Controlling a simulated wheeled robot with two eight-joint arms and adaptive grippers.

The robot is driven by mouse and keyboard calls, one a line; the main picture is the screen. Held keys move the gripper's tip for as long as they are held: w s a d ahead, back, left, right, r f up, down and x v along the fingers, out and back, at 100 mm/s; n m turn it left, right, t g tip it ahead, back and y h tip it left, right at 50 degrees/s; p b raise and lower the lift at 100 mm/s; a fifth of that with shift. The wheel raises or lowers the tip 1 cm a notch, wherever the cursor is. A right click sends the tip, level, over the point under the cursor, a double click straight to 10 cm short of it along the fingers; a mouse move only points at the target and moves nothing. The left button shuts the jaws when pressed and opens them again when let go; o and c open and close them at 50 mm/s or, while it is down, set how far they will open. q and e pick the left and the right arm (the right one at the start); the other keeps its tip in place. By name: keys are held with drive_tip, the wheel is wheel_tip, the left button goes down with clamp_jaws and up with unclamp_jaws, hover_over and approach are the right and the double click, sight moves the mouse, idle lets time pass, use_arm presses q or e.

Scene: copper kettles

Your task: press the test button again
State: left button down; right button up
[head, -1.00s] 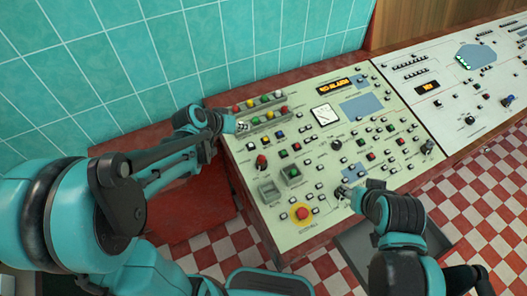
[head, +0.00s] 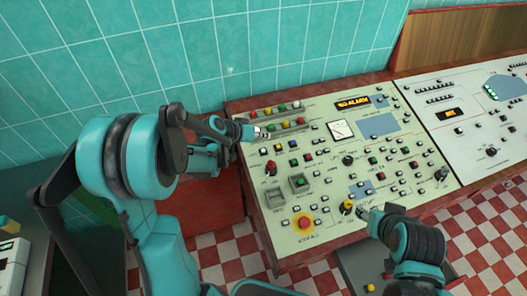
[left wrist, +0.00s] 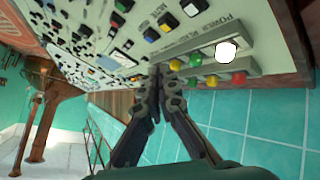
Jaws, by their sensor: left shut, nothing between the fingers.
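The pale control panel (head: 325,165) carries many small buttons; I cannot read which one is labelled test. My left gripper (head: 262,133) is shut and empty at the panel's upper left, by the left end of the lower lamp row. In the left wrist view its closed fingertips (left wrist: 156,72) are close to the panel face, beside green and yellow lamps; whether they touch it I cannot tell. My right gripper (head: 364,212) is low over the panel's front, just right of a yellow knob (head: 347,206); its fingers are too small to judge.
A red mushroom button (head: 304,222) sits at the panel's front left. A green button (head: 299,182) in a grey frame and a red-topped lever (head: 271,168) stand nearby. An amber alarm display (head: 353,102) is lit. A tiled wall (head: 230,60) rises behind.

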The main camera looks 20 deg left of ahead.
use_arm(q)
drive_tip(key=b, duration=0.5)
hover_over(262, 153)
wheel_tip(262, 153, down, 7)
drive_tip(key=shift+s+d+f, duration=0.1)
drive_tip(key=shift+f+b, duration=0.35)
drive_tip(key=shift+b, duration=0.1)
idle(0.6)
drive_tip(key=shift+f+b, duration=0.45)
drive_tip(key=shift+b, duration=0.05)
drive_tip(key=shift+w+f+b, duration=0.2)
drive_tip(key=shift+f+b, duration=0.1)
idle(0.4)
idle(0.4)
drive_tip(key=shift+s+r+p, duration=0.15)
drive_tip(key=shift+r+p, duration=0.35)
drive_tip(key=shift+r, duration=0.25)
